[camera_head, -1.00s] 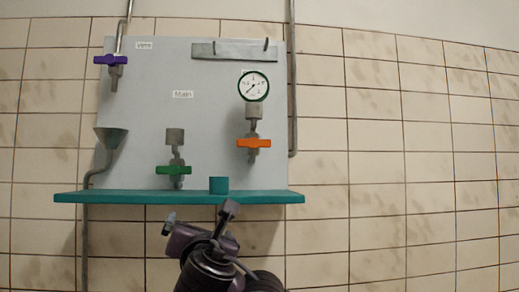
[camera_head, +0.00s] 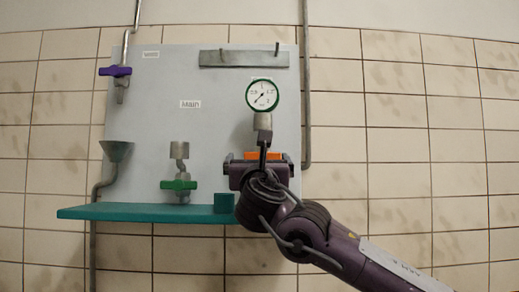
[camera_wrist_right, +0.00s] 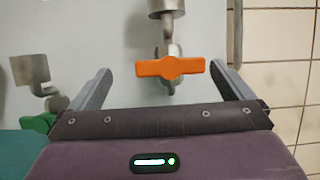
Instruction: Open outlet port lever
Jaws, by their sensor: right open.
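An orange lever (camera_head: 264,156) sits below the round gauge on the grey panel, partly hidden by my right gripper in the head view. In the right wrist view the orange lever (camera_wrist_right: 170,68) lies level across its valve. My right gripper (camera_head: 260,160) is open, with one finger toward each end of the lever in the wrist view (camera_wrist_right: 162,76). It appears empty, and I cannot tell whether it touches the lever. No readable label marks which lever is the outlet. My left gripper is not in view.
A purple lever (camera_head: 115,71) is at upper left. A teal shelf (camera_head: 140,212) juts out below, with a teal block (camera_head: 224,203). The gauge (camera_head: 262,96) is above the orange lever.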

